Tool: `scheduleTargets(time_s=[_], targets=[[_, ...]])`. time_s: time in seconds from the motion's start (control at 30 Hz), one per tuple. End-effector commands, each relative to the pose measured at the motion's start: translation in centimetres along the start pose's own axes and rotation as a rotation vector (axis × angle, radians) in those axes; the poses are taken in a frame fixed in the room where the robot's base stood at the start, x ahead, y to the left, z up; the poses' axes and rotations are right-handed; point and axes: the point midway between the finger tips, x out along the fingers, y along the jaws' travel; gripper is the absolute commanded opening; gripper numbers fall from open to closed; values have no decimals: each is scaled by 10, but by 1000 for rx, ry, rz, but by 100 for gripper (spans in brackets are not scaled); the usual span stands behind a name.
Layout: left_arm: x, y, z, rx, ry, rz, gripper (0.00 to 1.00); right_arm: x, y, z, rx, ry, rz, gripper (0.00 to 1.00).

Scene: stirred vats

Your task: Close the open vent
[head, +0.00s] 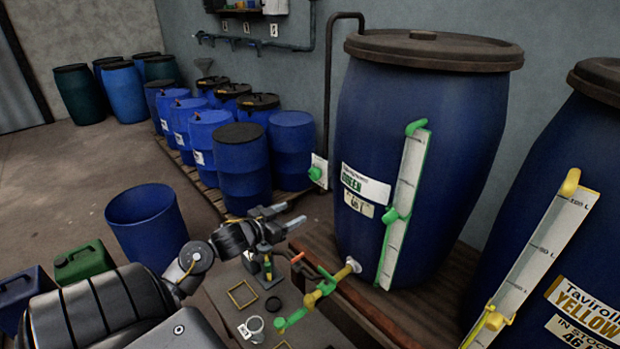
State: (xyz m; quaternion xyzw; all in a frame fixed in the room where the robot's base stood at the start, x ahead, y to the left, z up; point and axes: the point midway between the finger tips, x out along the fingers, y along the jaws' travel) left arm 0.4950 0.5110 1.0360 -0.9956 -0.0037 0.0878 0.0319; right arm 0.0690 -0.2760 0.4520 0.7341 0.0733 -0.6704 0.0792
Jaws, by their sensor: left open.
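A large blue vat (420,150) with a brown lid (435,47) stands on a wooden stand and carries a label reading GREEN. A dark pipe (328,90) runs by the wall beside it, with a white plate and green knob (316,174) at its lower end. I cannot tell for sure which part is the vent, or whether it is open. A green-ended sight gauge (404,205) is on the vat's front. My left gripper (290,215) is open and empty, left of the vat and below the green knob, apart from both. My right gripper is out of view.
A second blue vat (590,190), labelled YELLOW, stands at right. A green and brass tap (318,292) sticks out low from the first vat. Below my left gripper is a low table with a yellow frame (242,294) and small items. Blue drums (240,165) stand behind.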

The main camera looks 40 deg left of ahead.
Motion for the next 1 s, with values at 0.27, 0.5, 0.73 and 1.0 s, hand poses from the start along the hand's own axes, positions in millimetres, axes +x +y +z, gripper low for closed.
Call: scheduleTargets(time_s=[0.27,0.5,0.73,1.0], targets=[[-3,-38,-64,-55,173,88,59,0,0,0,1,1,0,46],[3,-39,-69,-59,181,94,59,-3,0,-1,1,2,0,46],[39,-36,-78,-61,182,93,59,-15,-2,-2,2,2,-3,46],[84,-32,-85,-59,181,92,59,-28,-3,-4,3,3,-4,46]])
